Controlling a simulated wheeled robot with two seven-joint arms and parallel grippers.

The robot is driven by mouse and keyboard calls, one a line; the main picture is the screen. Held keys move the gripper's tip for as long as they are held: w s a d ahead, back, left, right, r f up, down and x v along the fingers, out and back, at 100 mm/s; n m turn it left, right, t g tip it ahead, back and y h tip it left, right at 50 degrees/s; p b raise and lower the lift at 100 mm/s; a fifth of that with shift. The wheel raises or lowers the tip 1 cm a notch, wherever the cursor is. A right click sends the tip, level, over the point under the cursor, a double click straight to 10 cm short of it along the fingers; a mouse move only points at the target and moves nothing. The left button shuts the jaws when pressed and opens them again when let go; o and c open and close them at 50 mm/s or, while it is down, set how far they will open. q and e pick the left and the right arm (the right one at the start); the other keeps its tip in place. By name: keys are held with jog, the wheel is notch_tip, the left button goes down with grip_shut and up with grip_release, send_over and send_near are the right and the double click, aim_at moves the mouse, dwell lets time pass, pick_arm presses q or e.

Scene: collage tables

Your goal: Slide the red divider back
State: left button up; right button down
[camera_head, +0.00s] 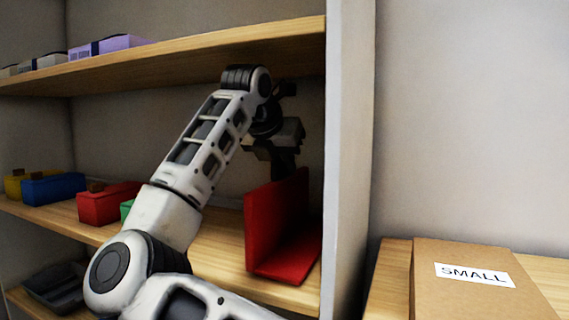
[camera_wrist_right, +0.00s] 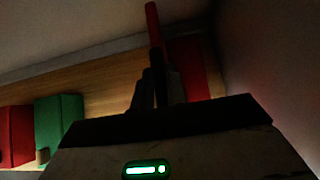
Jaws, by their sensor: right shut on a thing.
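The red divider (camera_head: 272,222) is an L-shaped piece with an upright plate and a flat foot. It stands on the middle shelf at the right end, close to the shelf's side wall. My right gripper (camera_head: 284,165) reaches in from above and is shut on the top edge of the divider's upright plate. In the right wrist view the divider's plate (camera_wrist_right: 153,27) shows as a thin red edge between the dark fingers (camera_wrist_right: 157,88), with the red foot to its right. My left gripper is not in view.
Red (camera_head: 108,203), blue (camera_head: 53,188) and yellow (camera_head: 15,186) boxes stand left on the middle shelf (camera_head: 222,244). A green box (camera_wrist_right: 57,122) is partly hidden by my arm. A cardboard box marked SMALL (camera_head: 470,285) sits outside the right side wall (camera_head: 345,160). The upper shelf (camera_head: 180,55) is above.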

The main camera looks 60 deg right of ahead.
jog(key=c, duration=1.4)
grip_release()
jog(key=shift+a+r, duration=0.15)
send_near(262, 187)
jog(key=x, duration=0.5)
jog(key=shift+d+r, duration=0.2)
jog(key=shift+d, duration=0.1)
jog(key=shift+a, duration=0.5)
